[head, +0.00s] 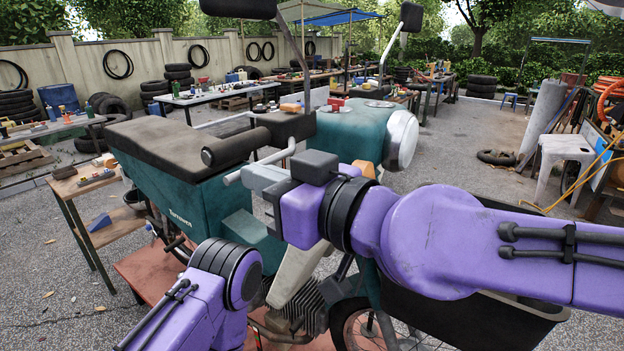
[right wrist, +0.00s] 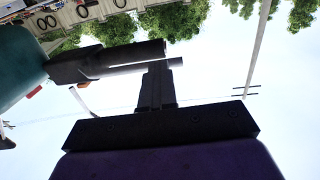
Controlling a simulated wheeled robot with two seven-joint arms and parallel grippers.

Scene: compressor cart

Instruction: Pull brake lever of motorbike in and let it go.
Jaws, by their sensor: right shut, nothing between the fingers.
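The teal motorbike (head: 185,200) stands in the middle of the head view. Its black handlebar grip (head: 235,146) points toward me, with the pale metal brake lever (head: 233,179) alongside it. My right gripper (head: 250,175) is shut and empty, with its fingers at the lever. In the right wrist view the shut fingers (right wrist: 158,70) overlap the grey lever (right wrist: 174,63) beside the black grip (right wrist: 110,62). I cannot tell whether they touch it. My left arm shows low in the head view, but its gripper is hidden.
Mirrors (head: 411,17) rise on stalks above the handlebar. A small wooden table (head: 78,185) stands left of the bike. A white stool (head: 563,152) and an orange hose (head: 607,100) are at the right. Open gravel lies between the bike and the stool.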

